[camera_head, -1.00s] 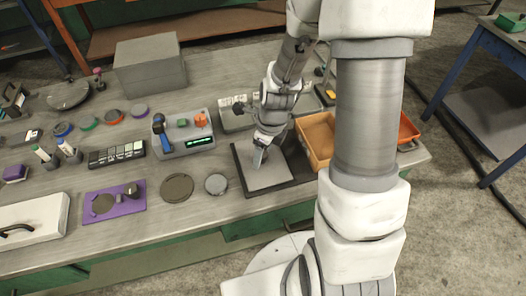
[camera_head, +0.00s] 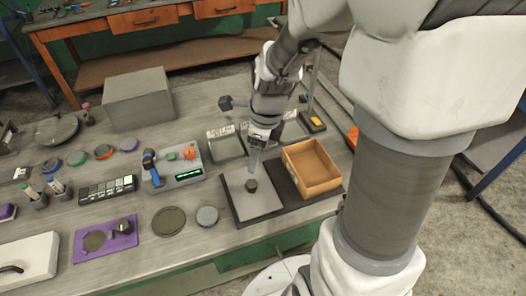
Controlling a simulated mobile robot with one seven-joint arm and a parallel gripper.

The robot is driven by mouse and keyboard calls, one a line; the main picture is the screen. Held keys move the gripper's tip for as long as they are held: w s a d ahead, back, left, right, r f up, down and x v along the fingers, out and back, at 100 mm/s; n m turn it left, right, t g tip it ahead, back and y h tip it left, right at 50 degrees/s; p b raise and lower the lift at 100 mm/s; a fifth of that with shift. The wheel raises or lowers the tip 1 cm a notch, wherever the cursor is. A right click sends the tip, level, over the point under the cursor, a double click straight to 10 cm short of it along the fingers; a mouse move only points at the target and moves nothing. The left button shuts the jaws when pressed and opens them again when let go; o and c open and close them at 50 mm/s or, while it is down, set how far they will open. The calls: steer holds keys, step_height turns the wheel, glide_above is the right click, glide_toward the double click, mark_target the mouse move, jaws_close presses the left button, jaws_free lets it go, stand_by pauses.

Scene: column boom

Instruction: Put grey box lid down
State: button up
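A flat light grey square lid (camera_head: 258,204) with a small dark round knob (camera_head: 251,185) lies level on the left part of a dark mat (camera_head: 237,217). My gripper (camera_head: 253,170) points down just above and behind the knob, and the knob shows clear in front of it. I see no object held between the fingers. The fingers are seen edge-on, so their opening cannot be told. A closed-looking grey box (camera_head: 138,98) stands at the back left of the bench.
An open orange-brown box (camera_head: 311,168) stands right of the lid on the mat.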

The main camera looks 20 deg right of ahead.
steer(key=s+r+n+t, duration=0.2)
steer(key=s+r+n, duration=0.4)
steer(key=n, duration=0.6)
steer(key=s+a+r+n+t+h, duration=0.1)
steer(key=s+r+n+t, duration=0.1)
steer(key=s+r+n, duration=0.4)
step_height(320, 180, up, 4)
steer(key=n, duration=0.7)
steer(key=shift+a+f+n, duration=0.15)
steer(key=shift+n, duration=0.15)
steer(key=shift+s, duration=0.1)
